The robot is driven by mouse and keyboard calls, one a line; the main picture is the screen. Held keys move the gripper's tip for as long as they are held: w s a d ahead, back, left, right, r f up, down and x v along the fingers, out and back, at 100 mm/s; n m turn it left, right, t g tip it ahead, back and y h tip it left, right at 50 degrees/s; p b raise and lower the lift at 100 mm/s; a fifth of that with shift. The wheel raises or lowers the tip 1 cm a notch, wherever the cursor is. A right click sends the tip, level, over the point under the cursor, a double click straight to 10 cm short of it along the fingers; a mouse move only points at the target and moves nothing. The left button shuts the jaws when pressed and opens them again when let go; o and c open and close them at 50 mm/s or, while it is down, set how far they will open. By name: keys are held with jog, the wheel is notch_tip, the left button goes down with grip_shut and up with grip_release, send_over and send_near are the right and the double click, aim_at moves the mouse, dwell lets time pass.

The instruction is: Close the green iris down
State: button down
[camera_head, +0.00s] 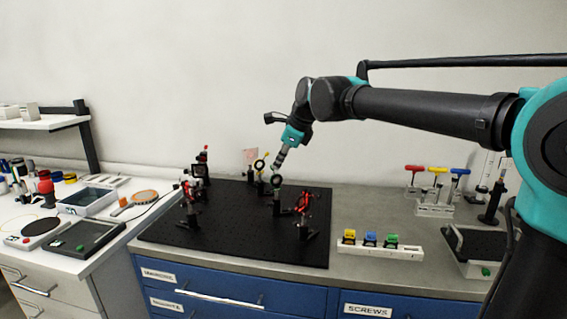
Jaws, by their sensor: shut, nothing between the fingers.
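My gripper (277,166) is shut and empty, pointing down and left over the black optical breadboard (235,252). Its tip is close to a dark ring mount (277,182) on a post; I cannot tell whether they touch. A mount with a yellow ring (259,164) stands just left of the tip. I cannot make out a green iris or its lever among the small mounts; it may be too small or hidden by the gripper.
Black and red mounts (190,192) stand left on the breadboard, and a red-marked mount (304,203) stands right. A white rack (412,250) holds yellow, blue and green pieces. Coloured hex keys (437,170) stand at the back right. The breadboard's front is clear.

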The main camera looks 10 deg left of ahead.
jog(key=shift+s+a+f, duration=0.1)
jog(key=shift+s+a, duration=0.3)
jog(key=shift+a, duration=0.05)
jog(key=shift+r, duration=0.8)
